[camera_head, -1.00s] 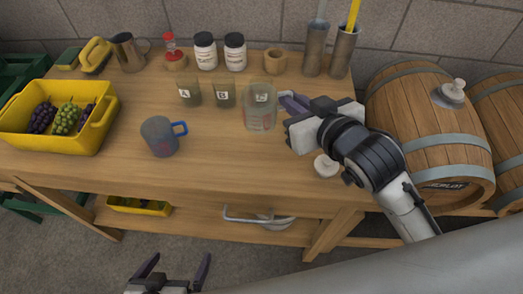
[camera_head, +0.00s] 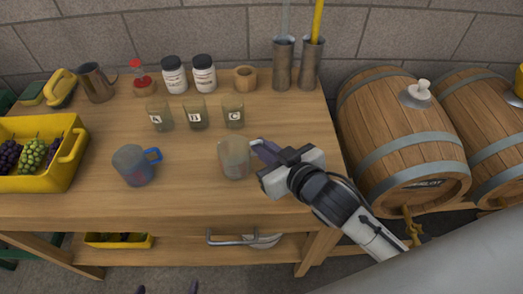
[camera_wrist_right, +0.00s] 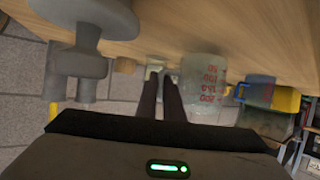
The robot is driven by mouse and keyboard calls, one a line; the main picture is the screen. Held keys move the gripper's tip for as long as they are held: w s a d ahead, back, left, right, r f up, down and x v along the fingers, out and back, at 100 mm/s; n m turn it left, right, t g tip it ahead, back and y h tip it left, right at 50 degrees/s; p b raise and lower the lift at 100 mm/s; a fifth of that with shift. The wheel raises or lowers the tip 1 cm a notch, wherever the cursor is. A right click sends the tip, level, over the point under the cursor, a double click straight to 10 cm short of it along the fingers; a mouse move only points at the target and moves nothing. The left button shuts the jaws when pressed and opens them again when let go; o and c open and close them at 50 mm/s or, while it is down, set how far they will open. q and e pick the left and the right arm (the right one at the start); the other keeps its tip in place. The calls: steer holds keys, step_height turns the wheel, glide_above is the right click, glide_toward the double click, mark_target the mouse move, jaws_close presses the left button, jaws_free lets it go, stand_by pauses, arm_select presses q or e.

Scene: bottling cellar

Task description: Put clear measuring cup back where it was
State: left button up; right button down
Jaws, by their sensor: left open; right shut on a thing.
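The clear measuring cup (camera_head: 234,158) is over the middle-right of the table, in front of glass C. In the right wrist view the cup (camera_wrist_right: 205,85) shows red markings and appears upside down. My right gripper (camera_head: 258,147) comes from the right and is shut on the cup at its right side. The exact grip on it is hard to see. I cannot tell whether the cup's base touches the tabletop. My left gripper (camera_head: 167,288) is open and empty at the bottom edge, with only its fingertips showing.
Glasses A (camera_head: 160,116), B (camera_head: 195,113) and C (camera_head: 233,111) stand in a row behind the cup. A yellow grape crate (camera_head: 62,172) is at the far left. Bare tabletop (camera_head: 190,170) lies between mug and cup.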

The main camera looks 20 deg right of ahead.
steer(key=shift+f, duration=0.6)
steer(key=c, duration=1.9)
jaws_free()
steer(key=shift+f, duration=0.1)
